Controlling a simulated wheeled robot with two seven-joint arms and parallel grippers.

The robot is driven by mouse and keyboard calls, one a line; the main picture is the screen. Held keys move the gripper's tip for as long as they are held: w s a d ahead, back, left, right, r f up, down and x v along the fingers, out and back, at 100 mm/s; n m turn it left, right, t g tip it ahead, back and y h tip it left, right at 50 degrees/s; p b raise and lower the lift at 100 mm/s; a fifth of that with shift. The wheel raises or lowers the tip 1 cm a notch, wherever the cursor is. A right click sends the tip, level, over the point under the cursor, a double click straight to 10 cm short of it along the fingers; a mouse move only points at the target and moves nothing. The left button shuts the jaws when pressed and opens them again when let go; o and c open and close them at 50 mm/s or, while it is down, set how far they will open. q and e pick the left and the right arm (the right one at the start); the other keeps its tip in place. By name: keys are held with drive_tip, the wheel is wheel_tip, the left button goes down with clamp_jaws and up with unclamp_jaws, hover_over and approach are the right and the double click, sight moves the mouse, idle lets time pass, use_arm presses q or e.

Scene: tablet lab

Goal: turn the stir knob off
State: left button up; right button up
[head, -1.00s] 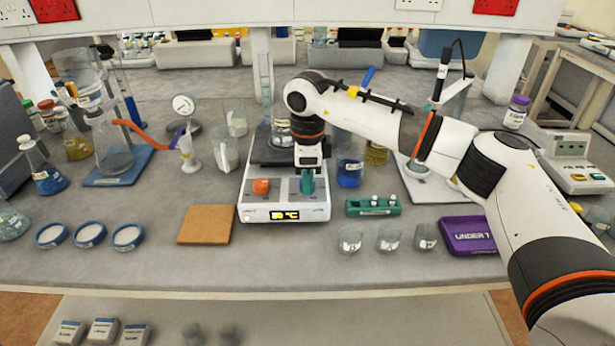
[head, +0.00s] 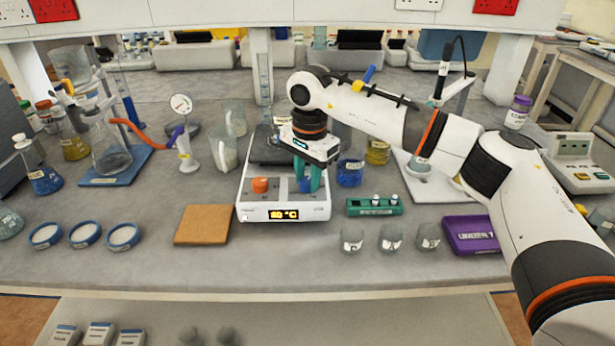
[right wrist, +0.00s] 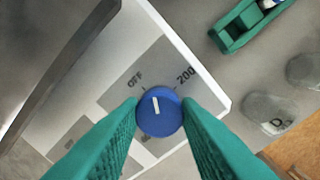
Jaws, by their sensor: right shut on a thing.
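The white hotplate stirrer (head: 255,213) stands in the middle of the bench, with an orange knob (head: 260,185) at its front left and a blue knob (head: 305,187) at its front right. My right gripper (head: 307,186) reaches down from above with green fingers shut on the blue knob. In the right wrist view the blue knob (right wrist: 159,122) sits between both fingertips. Its white pointer line points between the printed "OFF" and "200", slightly toward "OFF". Part of the dial marking is hidden by the fingers. My left gripper is out of view.
A lit display (head: 284,214) is on the stirrer's front. A green tube rack (head: 374,207), small beakers (head: 391,238) and a purple tray (head: 470,235) lie to the right. A brown board (head: 203,225) lies left.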

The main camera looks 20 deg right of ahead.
drive_tip(key=n, duration=0.5)
drive_tip(key=shift+n, duration=0.7)
drive_tip(key=o, duration=1)
drive_tip(key=r, duration=0.8)
drive_tip(key=r+b, duration=0.1)
drive_tip(key=r, duration=0.3)
drive_tip(key=shift+d, duration=0.25)
drive_tip(key=shift+s+f, duration=0.1)
drive_tip(key=shift+s, duration=0.05)
